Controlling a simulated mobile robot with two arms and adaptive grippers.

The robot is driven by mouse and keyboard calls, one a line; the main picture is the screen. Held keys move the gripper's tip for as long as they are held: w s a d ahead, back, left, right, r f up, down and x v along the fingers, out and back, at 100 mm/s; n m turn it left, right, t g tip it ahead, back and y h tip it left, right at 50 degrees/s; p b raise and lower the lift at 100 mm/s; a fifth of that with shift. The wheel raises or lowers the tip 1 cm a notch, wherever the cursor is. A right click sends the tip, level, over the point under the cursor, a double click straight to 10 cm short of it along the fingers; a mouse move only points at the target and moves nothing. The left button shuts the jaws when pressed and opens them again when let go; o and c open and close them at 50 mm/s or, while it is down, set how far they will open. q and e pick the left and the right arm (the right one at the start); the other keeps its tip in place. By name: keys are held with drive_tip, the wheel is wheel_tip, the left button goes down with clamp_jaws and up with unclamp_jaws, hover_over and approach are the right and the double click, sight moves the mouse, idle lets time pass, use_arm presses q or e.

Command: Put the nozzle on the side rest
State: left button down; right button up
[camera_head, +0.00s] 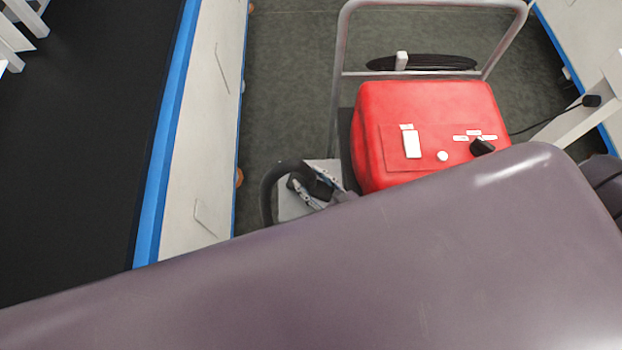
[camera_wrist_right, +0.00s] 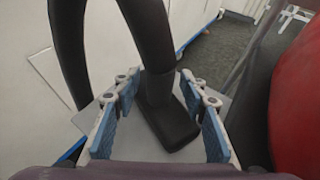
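The black nozzle (camera_wrist_right: 166,118) lies on a flat grey plate, the side rest (camera_wrist_right: 236,112), with its hose (camera_wrist_right: 150,35) looping up and away. The side rest (camera_head: 290,206) also shows in the head view, beside the red machine. My right gripper (camera_wrist_right: 158,84) has its two blue-padded fingers spread on either side of the nozzle, with gaps visible between pads and nozzle. In the head view, this gripper (camera_head: 318,192) is at the side rest, partly hidden by my purple-grey arm. My left gripper is not in view.
The red machine (camera_head: 432,112) stands just right of the side rest, in front of a grey tubular handle (camera_head: 337,80). A white wall with blue edging (camera_head: 208,120) runs along the left. The dark floor (camera_head: 290,60) is clear between wall and handle.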

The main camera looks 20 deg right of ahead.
drive_tip(key=shift+r, duration=0.2)
drive_tip(key=v, duration=1.2)
drive_tip(key=shift+b, duration=0.4)
drive_tip(key=shift+a, duration=0.1)
